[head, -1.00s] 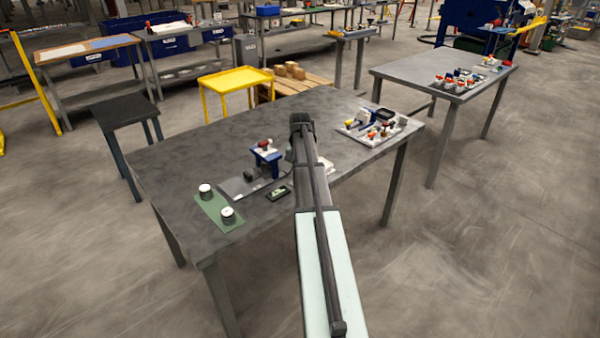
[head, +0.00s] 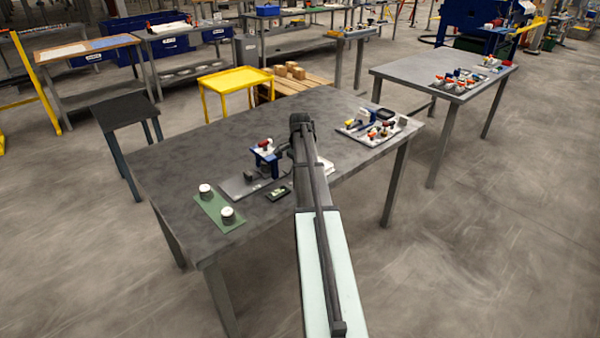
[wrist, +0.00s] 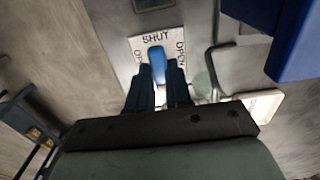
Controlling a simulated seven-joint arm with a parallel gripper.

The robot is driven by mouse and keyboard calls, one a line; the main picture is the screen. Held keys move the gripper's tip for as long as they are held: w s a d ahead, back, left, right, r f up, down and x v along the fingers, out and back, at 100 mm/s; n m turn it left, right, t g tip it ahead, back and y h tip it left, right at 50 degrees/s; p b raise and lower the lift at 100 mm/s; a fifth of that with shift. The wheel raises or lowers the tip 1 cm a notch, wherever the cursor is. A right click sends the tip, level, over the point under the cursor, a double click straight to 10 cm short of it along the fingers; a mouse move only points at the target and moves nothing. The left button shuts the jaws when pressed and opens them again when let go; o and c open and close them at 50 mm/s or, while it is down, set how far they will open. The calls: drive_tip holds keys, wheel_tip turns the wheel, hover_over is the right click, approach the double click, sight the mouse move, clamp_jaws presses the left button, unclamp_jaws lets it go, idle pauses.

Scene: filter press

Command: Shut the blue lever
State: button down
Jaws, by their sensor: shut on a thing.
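The blue lever (wrist: 157,62) shows in the wrist view between the two dark fingers of my gripper (wrist: 160,68). My gripper is shut on it. The lever lies on a pale plate (wrist: 138,44) marked SHUT at the top and OPEN at both sides. Its visible end points up toward the SHUT word. The lower part of the lever is hidden between the fingers. In the head view my arm hides the gripper and lever.
In the wrist view a large blue body (wrist: 300,45) is close at the upper right. In the head view a blue stand (head: 266,155), a green mat (head: 207,205) with two white-topped jars and a parts tray (head: 395,134) are on the grey table (head: 190,150).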

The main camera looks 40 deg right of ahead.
idle(0.4)
drive_tip(key=c, duration=1)
unclamp_jaws()
drive_tip(key=shift+c, duration=0.2)
drive_tip(key=shift+r, duration=0.1)
wheel_tip(320, 180, up, 14)
drive_tip(key=shift+f, duration=0.2)
